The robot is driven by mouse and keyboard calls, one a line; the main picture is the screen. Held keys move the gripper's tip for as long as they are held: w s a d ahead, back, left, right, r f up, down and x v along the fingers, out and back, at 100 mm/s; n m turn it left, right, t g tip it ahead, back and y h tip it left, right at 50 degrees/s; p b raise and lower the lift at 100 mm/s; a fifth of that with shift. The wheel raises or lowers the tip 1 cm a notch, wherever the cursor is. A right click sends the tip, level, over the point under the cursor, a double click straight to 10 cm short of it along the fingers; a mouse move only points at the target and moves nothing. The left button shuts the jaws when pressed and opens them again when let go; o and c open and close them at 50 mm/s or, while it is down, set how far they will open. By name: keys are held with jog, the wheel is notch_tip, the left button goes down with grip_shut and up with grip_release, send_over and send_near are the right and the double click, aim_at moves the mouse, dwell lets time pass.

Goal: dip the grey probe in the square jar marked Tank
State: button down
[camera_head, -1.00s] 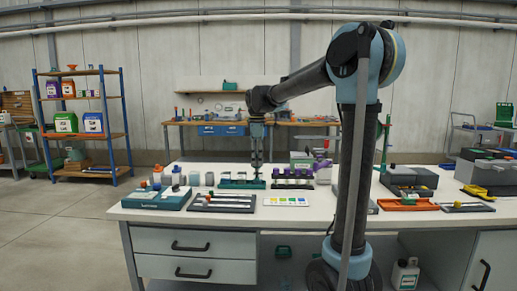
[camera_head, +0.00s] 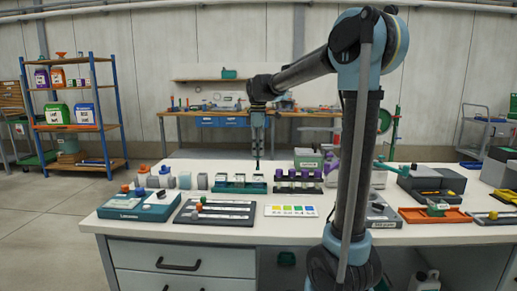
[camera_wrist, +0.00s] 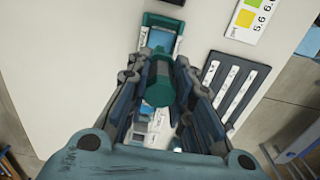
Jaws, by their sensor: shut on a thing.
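My gripper (camera_head: 257,125) is upright above the rear middle of the bench. In the wrist view it is shut on a teal-green cylinder (camera_wrist: 158,88), seen end-on between the fingers. In the head view, a thin dark length of the held piece (camera_head: 257,155) points down above the green rack (camera_head: 228,187); I cannot tell its grey colour. Several small jars stand to the left of the rack, among them a white one (camera_head: 202,181), a grey one (camera_head: 184,181) and an orange-capped one (camera_head: 143,178). Their labels are too small to read, so I cannot tell which is marked Tank.
A rack of purple-capped vials (camera_head: 298,187) stands right of the green rack. In front lie a teal box (camera_head: 140,207), a dark slotted tray (camera_head: 214,213) and a colour chart (camera_head: 291,211). An orange tray (camera_head: 435,216) is at the right.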

aim_at(258, 165)
jog(key=shift+f, duration=3.85)
jog(key=shift+r, duration=4.25)
